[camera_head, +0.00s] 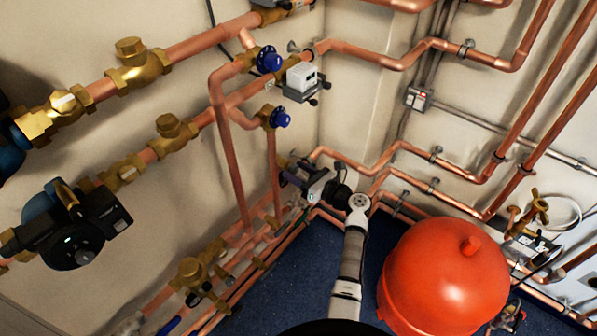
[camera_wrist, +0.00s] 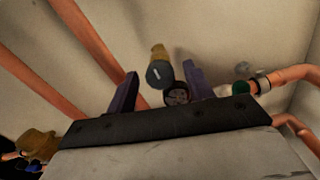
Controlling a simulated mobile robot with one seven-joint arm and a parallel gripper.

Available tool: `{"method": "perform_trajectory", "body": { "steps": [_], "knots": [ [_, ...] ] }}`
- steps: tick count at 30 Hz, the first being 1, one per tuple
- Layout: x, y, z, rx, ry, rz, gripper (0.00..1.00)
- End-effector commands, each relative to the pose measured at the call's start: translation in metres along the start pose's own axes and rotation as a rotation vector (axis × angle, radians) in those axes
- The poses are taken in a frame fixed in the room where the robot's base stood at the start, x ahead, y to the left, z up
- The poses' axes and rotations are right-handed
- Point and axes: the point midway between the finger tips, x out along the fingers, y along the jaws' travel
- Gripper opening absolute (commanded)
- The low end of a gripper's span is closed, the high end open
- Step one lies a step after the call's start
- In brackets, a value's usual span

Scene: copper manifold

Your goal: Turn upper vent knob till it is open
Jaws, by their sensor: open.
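My gripper (camera_head: 292,173) is near the back corner, low, beside the copper pipes. In the wrist view its two purple fingers (camera_wrist: 160,78) are apart. Between them, farther off, shows a brass fitting with a dark blue-grey round end (camera_wrist: 159,73) bearing a white mark. A dark round knob-like part (camera_wrist: 177,95) is just below it, partly hidden by the gripper body. I cannot tell which is the vent knob, or whether a finger touches either. In the head view, an upper blue knob (camera_head: 269,60) and a lower blue knob (camera_head: 280,117) sit on pipes above my gripper.
Copper pipes (camera_head: 232,150) run close left of my gripper. A red tank (camera_head: 447,272) stands to the right of my arm. A white-and-grey box (camera_head: 301,78) is on the upper pipe. Brass valves (camera_head: 192,270) are at lower left. Blue floor (camera_head: 290,275) is clear between them.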

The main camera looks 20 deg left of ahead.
Motion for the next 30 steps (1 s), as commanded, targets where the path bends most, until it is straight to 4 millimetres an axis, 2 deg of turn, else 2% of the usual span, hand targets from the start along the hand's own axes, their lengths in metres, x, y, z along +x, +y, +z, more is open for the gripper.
{"method": "perform_trajectory", "body": {
  "steps": [1, 9, 12, 22, 30],
  "knots": [
    [-0.0002, 0.0000, 0.0000, 0.000, 0.000, 0.000, 0.52],
    [-0.0005, -0.0001, 0.0001, 0.000, 0.000, 0.000, 0.17],
    [-0.0005, 0.0000, 0.0001, 0.000, 0.000, 0.000, 0.07],
    [-0.0008, -0.0003, -0.0007, -0.058, -0.001, 0.000, 0.07],
    [-0.0005, -0.0005, -0.0024, -0.244, -0.001, 0.000, 0.07]
  ]
}}
